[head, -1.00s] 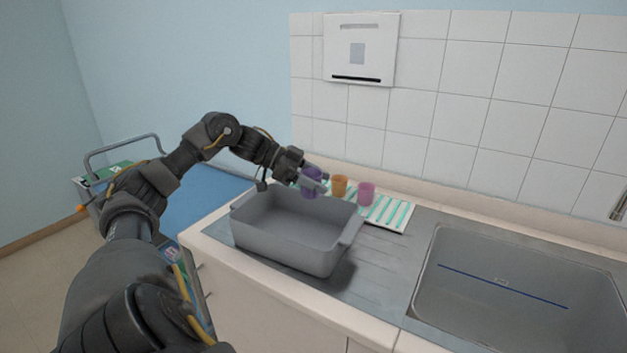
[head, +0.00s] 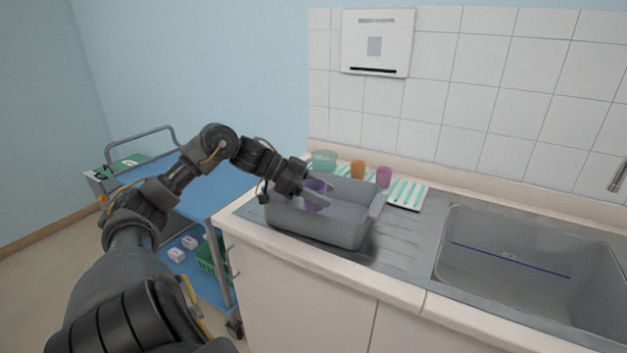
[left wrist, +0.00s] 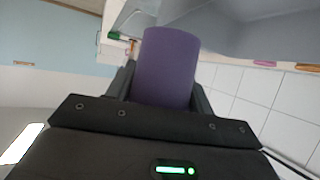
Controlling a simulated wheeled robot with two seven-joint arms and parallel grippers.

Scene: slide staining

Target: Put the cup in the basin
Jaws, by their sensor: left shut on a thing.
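The purple cup (head: 314,193) is held between the fingers of my left gripper (head: 318,196), which is shut on it. In the head view the cup is over the grey basin (head: 349,234), within its rim, and its lower part is overlapped by a finger. Whether it touches the basin's floor I cannot tell. In the left wrist view the purple cup (left wrist: 168,68) fills the space between the fingers. The basin stands on the draining surface left of the sink. My right gripper is not in view.
A blue trolley (head: 215,188) stands at left.

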